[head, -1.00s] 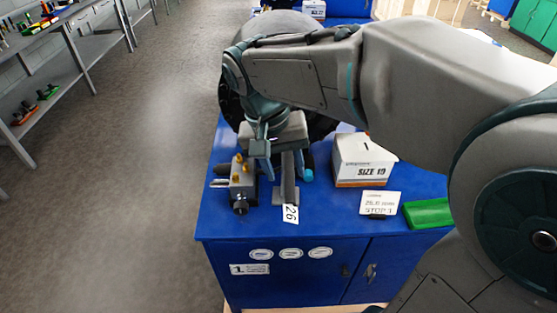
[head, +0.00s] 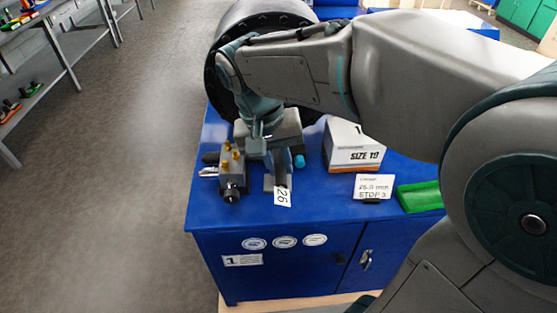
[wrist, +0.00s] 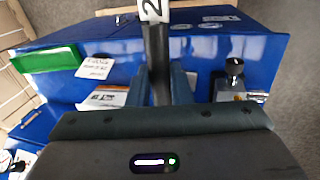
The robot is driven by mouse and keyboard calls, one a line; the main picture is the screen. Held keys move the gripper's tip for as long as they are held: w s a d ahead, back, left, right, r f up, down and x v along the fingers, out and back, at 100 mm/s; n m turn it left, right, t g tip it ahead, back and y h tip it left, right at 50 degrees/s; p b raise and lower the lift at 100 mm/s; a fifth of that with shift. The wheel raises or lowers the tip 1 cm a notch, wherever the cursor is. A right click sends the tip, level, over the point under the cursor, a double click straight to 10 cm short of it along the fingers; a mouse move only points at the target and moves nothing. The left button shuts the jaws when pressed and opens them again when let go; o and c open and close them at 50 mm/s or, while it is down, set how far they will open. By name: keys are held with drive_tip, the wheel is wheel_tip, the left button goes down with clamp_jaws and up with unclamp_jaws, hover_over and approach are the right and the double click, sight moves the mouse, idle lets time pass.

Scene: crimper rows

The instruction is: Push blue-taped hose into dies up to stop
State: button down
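My gripper (wrist: 160,88) points down at the blue cabinet top, with one finger on each side of a dark grey bar (wrist: 156,60) that could be a hose. A white tag (head: 283,197) reading 26 is at the bar's near end; the tag also shows in the wrist view (wrist: 152,9). I cannot tell whether the fingers touch the bar. A bright blue piece (head: 299,161), possibly hose tape, shows just right of my gripper. A large black round machine (head: 262,20) with a bolted rim stands behind; my arm hides its opening and dies.
A grey device (head: 231,175) with brass knobs stands left of the bar. Shelves (head: 50,50) line the aisle at left.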

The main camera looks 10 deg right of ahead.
drive_tip(key=shift+d+f+t+b, duration=0.3)
drive_tip(key=shift+f+t+b, duration=0.3)
drive_tip(key=shift+b, duration=0.65)
idle(0.8)
drive_tip(key=shift+w+d+r+p, duration=0.1)
drive_tip(key=shift+w+p, duration=0.7)
drive_tip(key=shift+w, duration=1.85)
drive_tip(key=shift+w+d+r+p, duration=0.1)
drive_tip(key=shift+w+p, duration=0.7)
drive_tip(key=shift+w, duration=1.85)
drive_tip(key=shift+r+g+p, duration=0.3)
drive_tip(key=shift+r+p, duration=0.15)
drive_tip(key=shift+p, duration=0.5)
unclamp_jaws()
